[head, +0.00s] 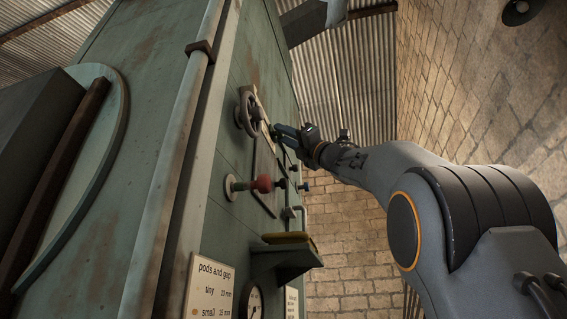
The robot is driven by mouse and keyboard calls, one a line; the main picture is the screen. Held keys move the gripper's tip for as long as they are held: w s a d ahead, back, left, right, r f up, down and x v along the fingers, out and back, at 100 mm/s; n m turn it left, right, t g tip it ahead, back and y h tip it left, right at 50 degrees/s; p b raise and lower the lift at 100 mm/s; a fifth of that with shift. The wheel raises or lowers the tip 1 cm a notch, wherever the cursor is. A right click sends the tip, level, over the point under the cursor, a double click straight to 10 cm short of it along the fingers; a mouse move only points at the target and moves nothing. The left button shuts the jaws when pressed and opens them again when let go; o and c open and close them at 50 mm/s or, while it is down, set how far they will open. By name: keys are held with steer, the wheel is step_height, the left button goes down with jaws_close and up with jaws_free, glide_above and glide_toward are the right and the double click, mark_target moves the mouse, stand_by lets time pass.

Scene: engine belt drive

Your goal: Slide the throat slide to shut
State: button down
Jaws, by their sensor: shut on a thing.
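My gripper (285,134) is at the side face of the tall green machine (228,130), just right of a dark handwheel. Its jaws are shut on a small part at the panel, which looks like the handle of the throat slide; the jaws and the steep view hide most of it. A dark upright plate (265,172), which may be part of the throat slide, shows below the gripper. How far the slide is open cannot be told from here.
The handwheel (247,112) is close left of my gripper. A green shelf (285,259) juts out lower down, near a labelled sign (210,289) and a gauge (254,303). A brick wall (480,90) stands at right.

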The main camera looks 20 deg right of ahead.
steer(key=c, duration=1.7)
jaws_free()
steer(key=shift+c, duration=0.2)
steer(key=o, duration=0.3)
steer(key=shift+w+d, duration=0.15)
steer(key=shift+w, duration=0.05)
steer(key=shift+s+f, duration=0.1)
steer(key=b+v, duration=0.5)
steer(key=v, duration=0.2)
steer(key=shift+s, duration=0.25)
steer(key=shift+d+f, duration=0.15)
